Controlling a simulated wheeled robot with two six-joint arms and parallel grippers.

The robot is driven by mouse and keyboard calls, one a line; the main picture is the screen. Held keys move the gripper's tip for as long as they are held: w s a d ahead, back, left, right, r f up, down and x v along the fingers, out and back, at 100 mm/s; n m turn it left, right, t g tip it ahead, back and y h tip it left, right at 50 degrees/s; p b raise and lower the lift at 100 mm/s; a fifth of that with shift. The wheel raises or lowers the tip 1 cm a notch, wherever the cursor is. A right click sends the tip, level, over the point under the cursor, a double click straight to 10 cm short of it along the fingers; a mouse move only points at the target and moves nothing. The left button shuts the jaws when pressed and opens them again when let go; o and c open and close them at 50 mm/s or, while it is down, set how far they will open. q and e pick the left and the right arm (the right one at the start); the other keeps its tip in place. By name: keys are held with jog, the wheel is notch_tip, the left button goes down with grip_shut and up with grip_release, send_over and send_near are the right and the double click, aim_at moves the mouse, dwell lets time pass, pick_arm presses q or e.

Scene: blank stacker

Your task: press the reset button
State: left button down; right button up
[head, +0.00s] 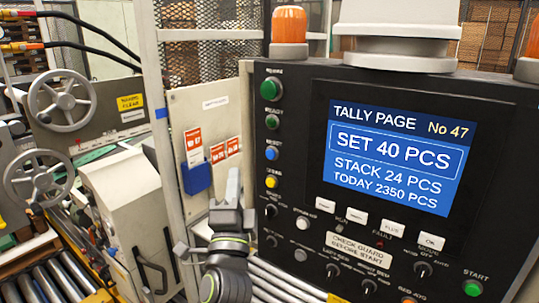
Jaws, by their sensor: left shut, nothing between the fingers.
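A blue button (271,153) sits in the column of round buttons on the left edge of the black control panel (300,115). The small label above it seems to read RESET. My left gripper (233,178) points up, its fingers shut and empty. In the picture its tips are left of and a little below the blue button, with a visible gap between them. I cannot tell how far the tips are from the panel in depth. My right gripper is not in view.
Green buttons (271,89) are above the blue one, a yellow button (271,181) just below. A lit screen (395,155) reads SET 40 PCS, STACK 24 PCS. Knobs and switches line the panel's lower part. A blue box (197,178) hangs on a pale plate at left.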

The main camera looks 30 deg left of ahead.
pick_arm(q)
jog(key=b, duration=0.2)
send_near(271, 154)
jog(key=w+a+r, duration=0.2)
jog(key=a+r, duration=0.2)
jog(key=shift+w+r, duration=0.15)
jog(key=shift+w, duration=0.35)
dwell(0.8)
jog(key=shift+w+b, duration=0.1)
jog(key=shift+b, duration=0.25)
dwell(0.4)
jog(key=shift+w, duration=0.3)
jog(key=shift+w+d, duration=0.1)
jog(key=shift+w, duration=0.3)
dwell(0.7)
jog(key=shift+s, duration=0.85)
